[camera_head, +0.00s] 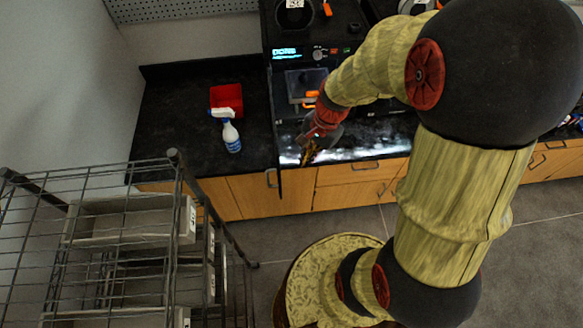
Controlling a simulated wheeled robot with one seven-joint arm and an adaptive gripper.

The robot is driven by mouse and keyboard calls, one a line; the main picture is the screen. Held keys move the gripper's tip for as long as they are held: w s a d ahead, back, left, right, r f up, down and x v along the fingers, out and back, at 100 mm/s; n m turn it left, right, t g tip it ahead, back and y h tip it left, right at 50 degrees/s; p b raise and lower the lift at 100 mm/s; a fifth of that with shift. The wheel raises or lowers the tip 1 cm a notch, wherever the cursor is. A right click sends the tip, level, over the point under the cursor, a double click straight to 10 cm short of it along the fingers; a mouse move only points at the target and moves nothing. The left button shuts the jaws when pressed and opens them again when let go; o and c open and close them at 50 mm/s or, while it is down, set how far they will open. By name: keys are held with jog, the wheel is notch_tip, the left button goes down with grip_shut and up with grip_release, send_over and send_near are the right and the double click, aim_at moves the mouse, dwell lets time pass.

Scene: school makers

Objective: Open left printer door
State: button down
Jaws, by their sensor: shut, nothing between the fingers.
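The left printer (305,62) is a black machine with a lit display, standing on the counter at the back centre. Orange parts show in its front opening. A thin dark upright edge (279,165) runs from the printer's left side forward past the counter front. It looks like the printer door swung outward, but I cannot tell how far. My gripper (307,156) is shut and empty, pointing down in front of the printer, just right of that edge. I cannot tell whether it touches it. My arm hides the printer's right side.
A white and blue spray bottle (231,136) and a red bin (226,99) stand on the black counter (180,130) to the left. A wire rack (120,170) with grey bins fills the lower left. Wooden drawers (345,172) line the counter front.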

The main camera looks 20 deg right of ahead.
jog(key=w+a+f+m, duration=0.1)
jog(key=f+m, duration=0.1)
jog(key=f, duration=0.3)
jog(key=w+a+f+m+p, duration=0.1)
jog(key=w+f+m, duration=0.1)
jog(key=f, duration=0.3)
jog(key=w+a+f+m, duration=0.1)
jog(key=w+f+m, duration=0.1)
jog(key=f+m, duration=0.2)
jog(key=shift+a+f+y+p, duration=0.3)
jog(key=shift+f+p, duration=0.1)
jog(key=shift+f, duration=0.1)
